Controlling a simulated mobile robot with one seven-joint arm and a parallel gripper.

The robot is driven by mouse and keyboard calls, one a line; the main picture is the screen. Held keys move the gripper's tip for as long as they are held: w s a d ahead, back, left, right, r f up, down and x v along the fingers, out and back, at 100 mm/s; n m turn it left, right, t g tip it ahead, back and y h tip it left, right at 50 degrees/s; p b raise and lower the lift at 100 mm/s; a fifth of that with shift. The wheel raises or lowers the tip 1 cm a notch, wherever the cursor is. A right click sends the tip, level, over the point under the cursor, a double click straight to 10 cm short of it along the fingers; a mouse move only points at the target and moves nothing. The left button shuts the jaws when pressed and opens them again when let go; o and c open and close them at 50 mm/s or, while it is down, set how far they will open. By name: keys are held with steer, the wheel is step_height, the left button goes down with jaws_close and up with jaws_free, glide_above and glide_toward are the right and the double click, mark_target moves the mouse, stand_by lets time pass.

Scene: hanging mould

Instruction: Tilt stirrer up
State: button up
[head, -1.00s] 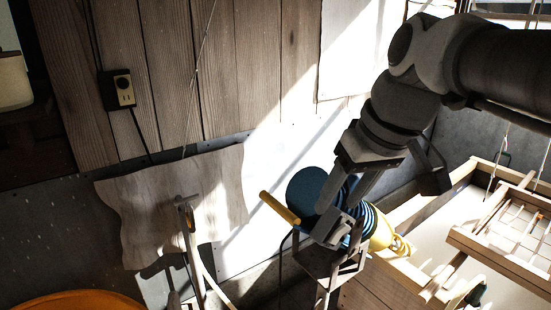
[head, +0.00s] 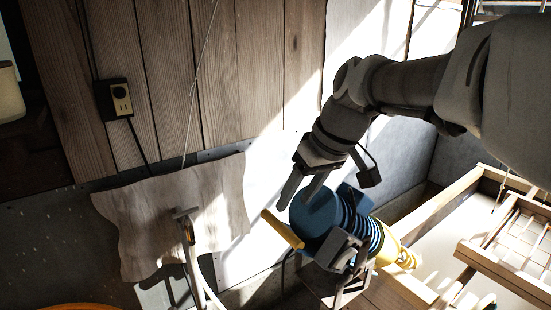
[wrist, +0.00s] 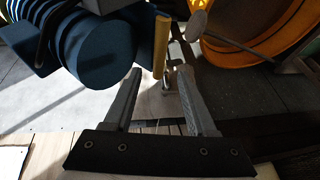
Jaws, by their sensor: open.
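The stirrer has a blue ribbed motor body (head: 318,214), a yellow bar handle (head: 283,228) at its left end and a yellow part (head: 398,254) at its lower right. It lies tilted on a dark metal stand (head: 340,262). My gripper (head: 299,198) is open and empty, beside the blue end and above the handle. In the wrist view the blue body (wrist: 105,52) is at upper left. The yellow handle (wrist: 162,45) stands just beyond the gap between my fingertips (wrist: 160,72), with no visible contact.
A wooden-framed box (head: 440,212) with a wooden rack stands at right. A pale bent pole (head: 192,258) stands left of the stirrer. An orange round container (wrist: 245,35) is at upper right in the wrist view. A plank wall (head: 190,80) stands behind.

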mark_target(281, 223)
steer(key=x, duration=0.7)
steer(key=shift+w+a+f, duration=0.1)
steer(key=shift+f, duration=0.2)
jaws_close()
stand_by(1.0)
